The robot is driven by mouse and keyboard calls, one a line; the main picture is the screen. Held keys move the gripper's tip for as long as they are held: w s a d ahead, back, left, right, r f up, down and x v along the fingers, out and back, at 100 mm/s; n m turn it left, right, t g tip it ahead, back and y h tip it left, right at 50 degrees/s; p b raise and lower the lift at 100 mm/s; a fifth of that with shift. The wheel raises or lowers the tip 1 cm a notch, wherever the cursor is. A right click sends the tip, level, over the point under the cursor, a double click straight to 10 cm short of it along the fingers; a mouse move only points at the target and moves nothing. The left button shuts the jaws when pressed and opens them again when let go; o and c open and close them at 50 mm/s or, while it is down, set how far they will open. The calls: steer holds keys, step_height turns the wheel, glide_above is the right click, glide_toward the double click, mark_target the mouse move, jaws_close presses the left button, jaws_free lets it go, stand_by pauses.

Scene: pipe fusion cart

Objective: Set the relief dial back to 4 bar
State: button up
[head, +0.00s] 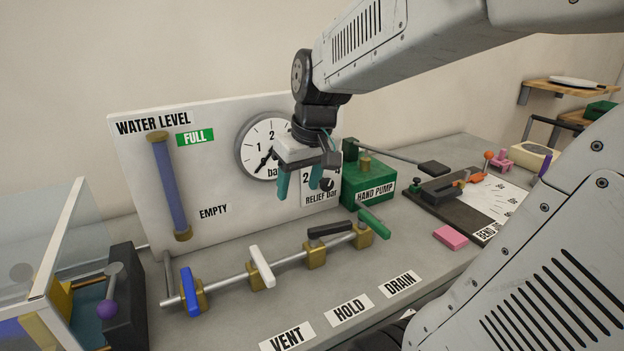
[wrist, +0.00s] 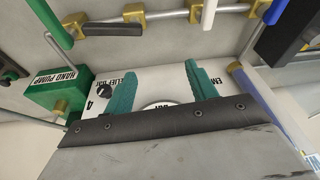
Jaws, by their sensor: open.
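The relief dial (head: 327,184) is a small black knob on a white plate marked "RELIEF bar", with a 2 and a 4 visible. It sits low on the white panel, partly behind my gripper (head: 299,186). The gripper's teal fingers are apart with nothing between them, in front of the panel and just left of the dial. In the wrist view, the dial (wrist: 103,91) shows beside the left finger of my gripper (wrist: 160,70), outside the jaws, with the 4 near it. Where its pointer stands cannot be made out.
A round pressure gauge (head: 258,160) is above and left of the dial. The green hand pump (head: 368,184) stands close on its right. Below runs a pipe with blue (head: 190,291), white (head: 262,267), black (head: 329,230) and green (head: 374,222) valve handles. A pink block (head: 450,237) lies on the bench.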

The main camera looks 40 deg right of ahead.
steer(key=w+d+f, duration=0.1)
steer(key=w+d, duration=0.3)
steer(key=d, duration=0.5)
steer(key=m+t+h, duration=0.1)
glide_toward(328, 180)
step_height(328, 180, down, 2)
steer(key=x, duration=0.8)
steer(key=shift+w+d, duration=0.1)
steer(key=shift+w, duration=0.2)
steer(key=shift+r, duration=0.1)
steer(key=c, duration=1)
